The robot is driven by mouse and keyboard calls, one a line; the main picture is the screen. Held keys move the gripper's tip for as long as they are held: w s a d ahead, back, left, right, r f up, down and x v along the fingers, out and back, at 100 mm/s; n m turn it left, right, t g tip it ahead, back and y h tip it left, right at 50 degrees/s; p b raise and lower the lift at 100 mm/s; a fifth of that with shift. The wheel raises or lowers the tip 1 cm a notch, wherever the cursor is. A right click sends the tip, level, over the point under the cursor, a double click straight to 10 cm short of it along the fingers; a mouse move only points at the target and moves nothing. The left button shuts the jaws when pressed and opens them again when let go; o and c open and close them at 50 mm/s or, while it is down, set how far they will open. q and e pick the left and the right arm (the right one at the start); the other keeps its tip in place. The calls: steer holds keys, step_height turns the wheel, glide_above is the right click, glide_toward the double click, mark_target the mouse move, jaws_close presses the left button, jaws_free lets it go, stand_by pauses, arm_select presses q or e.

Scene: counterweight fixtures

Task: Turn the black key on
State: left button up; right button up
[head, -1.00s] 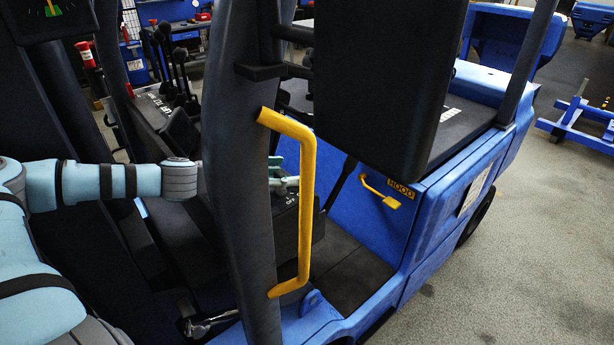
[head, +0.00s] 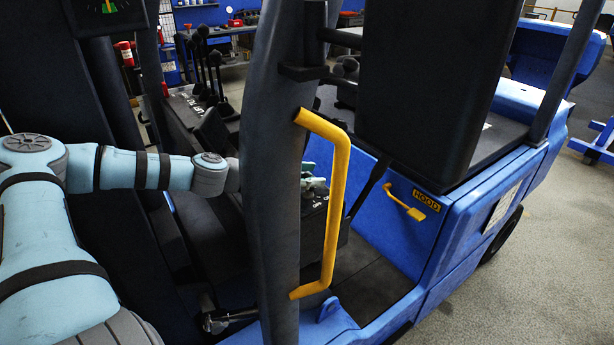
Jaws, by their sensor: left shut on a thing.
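My left arm comes in from the left and passes behind the forklift's dark pillar (head: 273,200). My left gripper (head: 314,182) shows only in part between the pillar and the yellow grab handle (head: 338,200). It is at the top of a dark panel (head: 313,215) with white lettering, partly hidden by the pillar and handle. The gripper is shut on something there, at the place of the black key. The key itself is hidden and its angle cannot be told. My right gripper is not in view.
The pillar and yellow handle stand in front of my left gripper. Black levers (head: 203,75) rise behind my forearm. A large black block (head: 430,80) hangs at upper right. The blue hood side carries a small yellow latch (head: 406,203). Open floor lies at right.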

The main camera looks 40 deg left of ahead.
arm_select(q)
steer(key=shift+f, duration=0.1)
steer(key=shift+m+g+h+b, duration=0.3)
steer(key=shift+m+h+b, duration=0.05)
steer(key=shift+m+h, duration=0.35)
steer(key=m+g+h+b, duration=0.1)
steer(key=m+h+b, duration=0.1)
steer(key=b, duration=0.2)
steer(key=f+m+g+h+b, duration=0.1)
steer(key=m+g+h+b, duration=0.1)
steer(key=b, duration=0.3)
steer(key=shift+w+m, duration=0.1)
steer(key=shift+m, duration=0.2)
steer(key=shift+r+m+g+h+b, duration=0.3)
steer(key=shift+m+g+h+b, duration=0.3)
steer(key=shift+g, duration=0.1)
steer(key=shift+r+m+g+h, duration=0.2)
steer(key=shift+m+g+h, duration=0.3)
steer(key=shift+m+g, duration=0.3)
steer(key=o, duration=1.2)
steer(key=shift+r, duration=0.1)
